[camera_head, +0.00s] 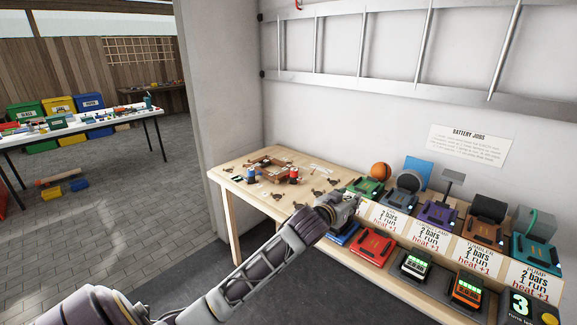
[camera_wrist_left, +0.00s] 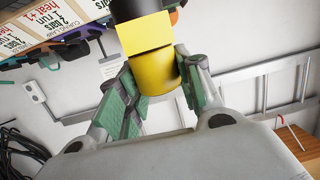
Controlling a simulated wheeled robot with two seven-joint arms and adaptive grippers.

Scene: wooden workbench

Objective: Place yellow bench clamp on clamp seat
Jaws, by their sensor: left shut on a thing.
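My left gripper (camera_head: 350,200) is over the right side of the wooden workbench (camera_head: 228,176) in the head view. In the left wrist view its green-padded fingers (camera_wrist_left: 160,80) are shut on a yellow block-like thing with a dark part, which I take as the yellow bench clamp (camera_wrist_left: 148,38). The clamp is hidden behind the gripper in the head view. A blue clamp-like piece (camera_head: 251,173) and a red one (camera_head: 293,175) stand on the bench by a brown wooden frame (camera_head: 268,162). I cannot tell which spot is the clamp seat. My right gripper is not in view.
A row of coloured battery stations, with a green one (camera_head: 369,187) nearest the gripper, lines the bench's right side. Red (camera_head: 372,244) and green-lit (camera_head: 414,266) units sit on a lower shelf. Small dark fittings (camera_head: 300,206) dot the bench top. A ladder (camera_head: 365,80) hangs on the wall.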

